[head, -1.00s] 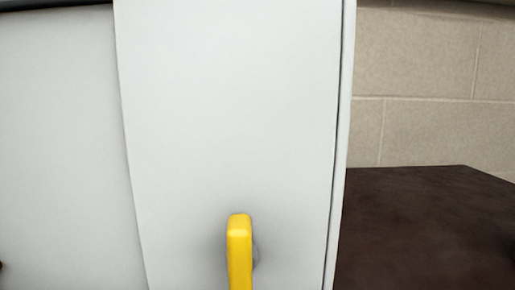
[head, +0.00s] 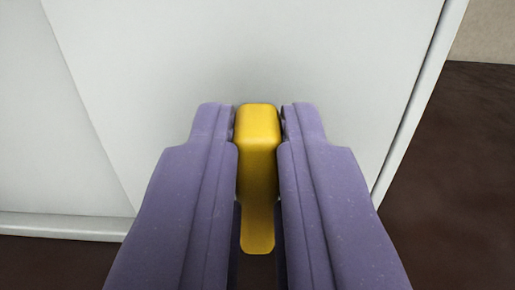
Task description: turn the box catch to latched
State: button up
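The yellow box catch (head: 257,160) stands out from the white panel of the box (head: 260,45), in the middle of the head view. Its thick end is at the top and a narrower part runs down below it. My gripper (head: 258,118) has its two purple fingers on the left and right sides of the catch. The fingers lie close against both sides, with no clear gap, so the gripper looks shut on it. The fingers hide part of the panel around the catch and any pivot behind it.
A white ledge (head: 60,226) runs along the panel's lower left edge. The panel's right edge (head: 415,110) slants down near a dark brown surface (head: 455,180). A pale wall (head: 488,35) shows at the upper right.

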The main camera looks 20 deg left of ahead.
grip_shut()
jog(key=n, duration=0.3)
jog(key=a+n, duration=0.1)
jog(key=n, duration=0.2)
jog(key=f+n+b, duration=0.1)
jog(key=n, duration=0.2)
jog(key=shift+s+a, duration=0.25)
jog(key=shift+a, duration=0.15)
jog(key=n, duration=0.3)
jog(key=f+n, duration=0.1)
jog(key=n, duration=0.1)
jog(key=shift+s+a, duration=0.1)
jog(key=shift+a, duration=0.2)
jog(key=shift+f+n, duration=0.2)
jog(key=shift+n, duration=0.8)
jog(key=shift+f+n, duration=0.2)
jog(key=shift+n, duration=0.8)
